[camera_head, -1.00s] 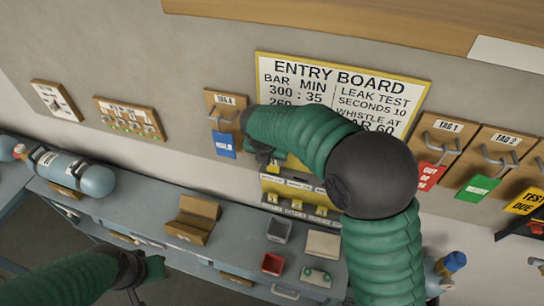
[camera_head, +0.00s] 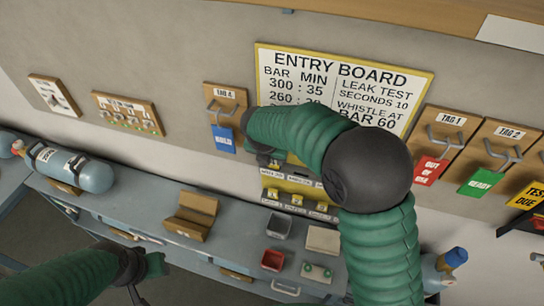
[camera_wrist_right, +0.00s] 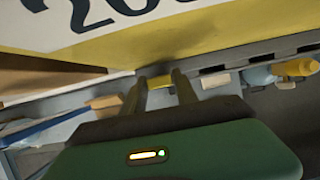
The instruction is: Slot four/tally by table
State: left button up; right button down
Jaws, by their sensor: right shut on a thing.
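The entry board (camera_head: 330,85), white with a yellow rim, hangs on the wall, partly covered by my right arm. Below it a yellow slotted rack (camera_head: 292,188) holds several small yellow tallies (camera_head: 297,200). My right gripper (camera_head: 264,158) is in front of the wall between the board and the rack, largely hidden by my forearm. In the right wrist view its two dark fingers are shut on a small yellow tally (camera_wrist_right: 160,83), close under the board's lower edge. I cannot tell whether the tally touches the rack. My left gripper (camera_head: 136,292) is low at the left, its fingertips unclear.
Hooked tag boards flank the entry board, including a blue tag (camera_head: 223,138) and a red tag (camera_head: 431,170).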

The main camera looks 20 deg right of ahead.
jog(key=shift+f, duration=0.25)
jog(key=c, duration=0.9)
grip_release()
jog(key=shift+o, duration=0.2)
jog(key=b+v, duration=0.3)
jog(key=v, duration=1.3)
jog(key=shift+r, duration=0.4)
jog(key=shift+s, duration=0.15)
